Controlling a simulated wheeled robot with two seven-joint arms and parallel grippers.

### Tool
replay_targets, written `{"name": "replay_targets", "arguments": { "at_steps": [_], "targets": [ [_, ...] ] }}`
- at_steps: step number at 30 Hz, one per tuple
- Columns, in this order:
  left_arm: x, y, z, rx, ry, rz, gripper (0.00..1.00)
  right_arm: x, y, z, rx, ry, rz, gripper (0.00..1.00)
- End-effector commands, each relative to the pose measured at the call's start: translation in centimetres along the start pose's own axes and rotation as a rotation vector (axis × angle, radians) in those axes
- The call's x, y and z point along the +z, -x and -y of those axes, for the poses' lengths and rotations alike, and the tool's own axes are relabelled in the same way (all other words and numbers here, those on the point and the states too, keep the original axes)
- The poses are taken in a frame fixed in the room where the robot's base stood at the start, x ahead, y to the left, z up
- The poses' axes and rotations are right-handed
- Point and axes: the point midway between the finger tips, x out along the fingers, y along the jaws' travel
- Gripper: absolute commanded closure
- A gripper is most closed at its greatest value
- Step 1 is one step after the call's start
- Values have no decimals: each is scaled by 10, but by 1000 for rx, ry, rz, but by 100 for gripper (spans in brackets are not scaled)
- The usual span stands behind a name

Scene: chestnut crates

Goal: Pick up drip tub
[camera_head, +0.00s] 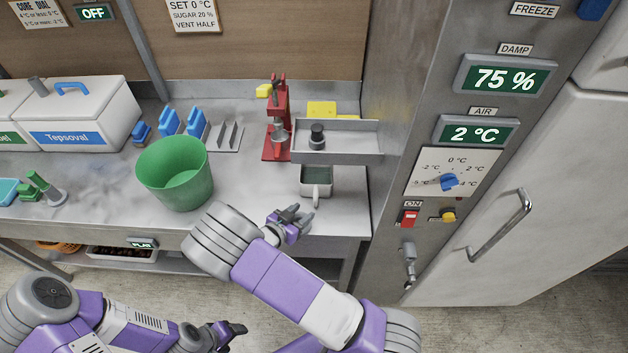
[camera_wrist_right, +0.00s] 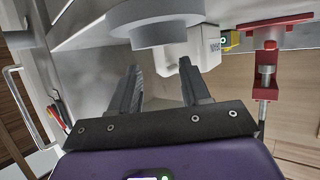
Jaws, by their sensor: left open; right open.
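The likely drip tub (camera_head: 318,174) is a small pale open tub with a dark inside and a front handle. It stands on the steel worktop below a small shelf, in the head view. My right gripper (camera_head: 296,216) is open and empty, just in front and to the left of the tub's handle, apart from it. In the right wrist view its two dark fingers (camera_wrist_right: 158,70) are spread, with a pale block and a grey round part beyond; I cannot tell whether these are the tub. My left gripper (camera_head: 236,330) is open, low over the floor, far from the tub.
A green bucket (camera_head: 175,178) stands left of my right gripper. A red press (camera_head: 277,125), also in the wrist view (camera_wrist_right: 268,60), stands behind. The small steel shelf (camera_head: 350,142) overhangs the tub. A steel cabinet (camera_head: 395,120) closes off the right side.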

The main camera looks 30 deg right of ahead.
Motion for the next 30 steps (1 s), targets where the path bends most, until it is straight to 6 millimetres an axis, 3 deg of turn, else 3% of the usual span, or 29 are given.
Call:
{"name": "replay_targets", "arguments": {
  "at_steps": [10,20,27,30],
  "targets": [
    [-1,-4,2,0,0,-1,34,-5,-48,-2,1,0,-1,53],
    [-1,-4,2,0,0,-1,34,-5,-55,-1,-1,-1,1,53],
    [-1,-4,2,0,0,-1,34,-5,-55,-1,-1,-1,1,90],
    [-1,-4,2,0,0,-1,34,-5,-55,-1,-1,-1,1,100]
  ]
}}
